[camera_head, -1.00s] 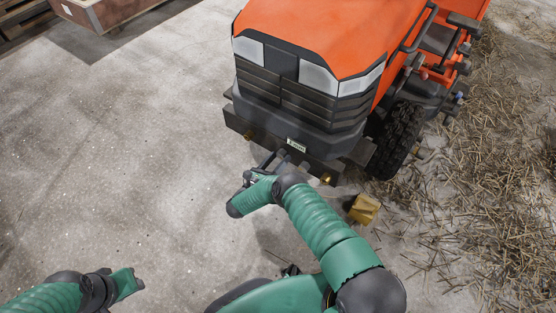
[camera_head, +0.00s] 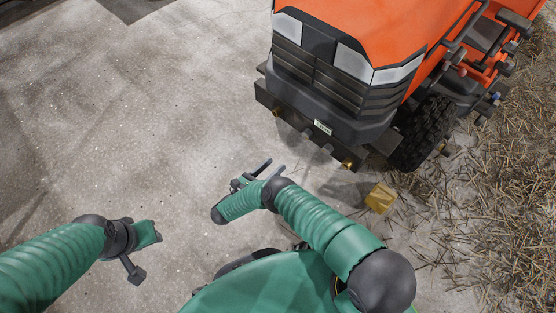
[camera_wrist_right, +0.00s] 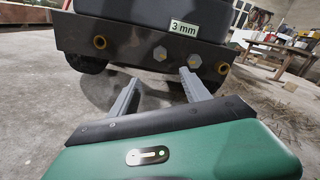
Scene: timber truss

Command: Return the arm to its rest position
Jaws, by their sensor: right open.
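My right gripper (camera_head: 270,169) is in front of the orange tractor (camera_head: 380,30), apart from its dark front bumper (camera_head: 292,118). In the right wrist view, its two grey fingers (camera_wrist_right: 160,76) are spread with nothing between them. My right arm is bent over the floor. My left arm enters from the left, and its gripper (camera_head: 143,250) is over bare floor; its fingers do not show clearly.
A yellow block (camera_head: 380,198) lies on the floor right of my right arm, near the tractor's front wheel (camera_head: 424,132). Straw (camera_head: 490,200) covers the floor at the right. The concrete floor (camera_head: 120,120) at the left is clear.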

